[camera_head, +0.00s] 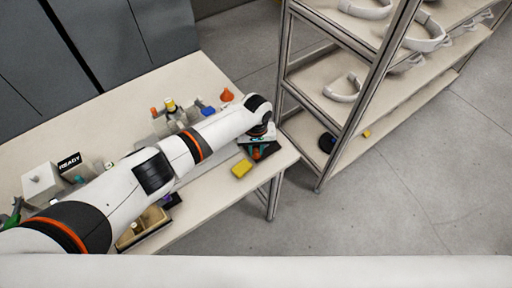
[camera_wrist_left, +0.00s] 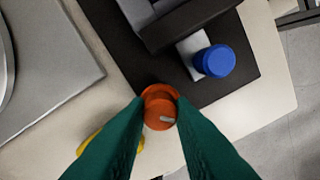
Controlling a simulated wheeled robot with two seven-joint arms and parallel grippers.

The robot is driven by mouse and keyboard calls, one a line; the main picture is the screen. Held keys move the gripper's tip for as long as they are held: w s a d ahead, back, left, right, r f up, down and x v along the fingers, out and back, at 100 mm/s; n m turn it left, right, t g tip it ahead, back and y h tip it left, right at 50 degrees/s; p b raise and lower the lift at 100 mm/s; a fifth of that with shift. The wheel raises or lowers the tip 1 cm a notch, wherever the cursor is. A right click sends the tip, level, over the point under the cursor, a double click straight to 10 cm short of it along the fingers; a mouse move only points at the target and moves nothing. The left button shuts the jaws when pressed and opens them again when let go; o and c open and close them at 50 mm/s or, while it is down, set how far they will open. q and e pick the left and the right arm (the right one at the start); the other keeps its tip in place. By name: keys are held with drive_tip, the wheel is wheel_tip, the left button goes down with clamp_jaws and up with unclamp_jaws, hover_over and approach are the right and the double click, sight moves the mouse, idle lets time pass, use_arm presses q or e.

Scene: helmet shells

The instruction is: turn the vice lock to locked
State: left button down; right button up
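An orange round knob (camera_wrist_left: 160,112) with a pale mark pointing right stands at the edge of a dark base plate (camera_wrist_left: 245,68) in the left wrist view. It looks like the vice lock, but I see no lettering. My left gripper (camera_wrist_left: 161,104) has its green fingers on both sides of the knob, apparently touching it. In the head view my left gripper (camera_head: 262,148) is low over the right end of the table, and my wrist hides most of the vice. A dark grey vice body (camera_wrist_left: 185,22) and a blue knob (camera_wrist_left: 216,61) are beyond the fingers. My right gripper is out of view.
A yellow block (camera_head: 242,169) lies close beside the gripper. An orange cone (camera_head: 227,95) and a blue part (camera_head: 208,112) stand behind my arm. A READY sign (camera_head: 69,161) is at the left. A metal shelf (camera_head: 345,125) with white shells stands just right of the table (camera_head: 215,190).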

use_arm(q)
drive_tip(key=shift+m, duration=0.3)
drive_tip(key=m, duration=0.9)
drive_tip(key=shift+p, duration=0.3)
drive_tip(key=m, duration=0.4)
drive_tip(key=shift+m, duration=2.1)
drive_tip(key=c, duration=1.2)
unclamp_jaws()
drive_tip(key=shift+c, duration=0.2)
